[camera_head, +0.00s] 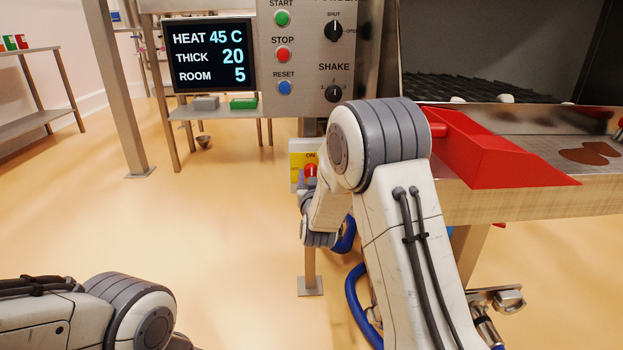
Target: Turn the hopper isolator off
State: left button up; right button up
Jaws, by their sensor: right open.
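The hopper isolator is a yellow and white box (297,153) on a thin metal post below the control panel. It has a red rotary knob (311,171) with a pale upright mark, under the word ON. My right arm reaches in from the lower right, bends over and comes down just right of the box. My right gripper (309,188) is at the knob's lower side, open, mostly hidden by my wrist; I cannot tell whether it touches the knob. My left arm lies at the bottom left, with its gripper out of view.
The control panel (308,50) has start, stop and reset buttons and two black dials. A display (210,55) reads HEAT 45 C, THICK 20, ROOM 5. A red chute (490,155) and metal tray stand right of my arm. The floor at left is clear.

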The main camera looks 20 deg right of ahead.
grip_shut()
jog(key=shift+n, duration=0.3)
jog(key=n+p, duration=0.2)
jog(key=n, duration=0.1)
jog(key=shift+a+r, duration=0.1)
jog(key=shift+a, duration=0.05)
jog(key=n+p, duration=0.1)
jog(key=n, duration=0.1)
jog(key=n+p, duration=0.2)
jog(key=n, duration=0.1)
jog(key=shift+w+a, duration=0.1)
jog(key=shift+a, duration=0.1)
jog(key=shift+a+f+n+p, duration=0.1)
jog(key=shift+f+n+p, duration=0.1)
jog(key=shift+n+p, duration=1)
jog(key=shift+f+n+p, duration=0.2)
jog(key=shift+n+p, duration=0.3)
jog(key=shift+n, duration=1.45)
jog(key=shift+a+f+n+p, duration=0.1)
jog(key=shift+f+n+p, duration=0.1)
jog(key=shift+n+p, duration=1)
jog(key=shift+n+b, duration=0.3)
jog(key=shift+n, duration=0.15)
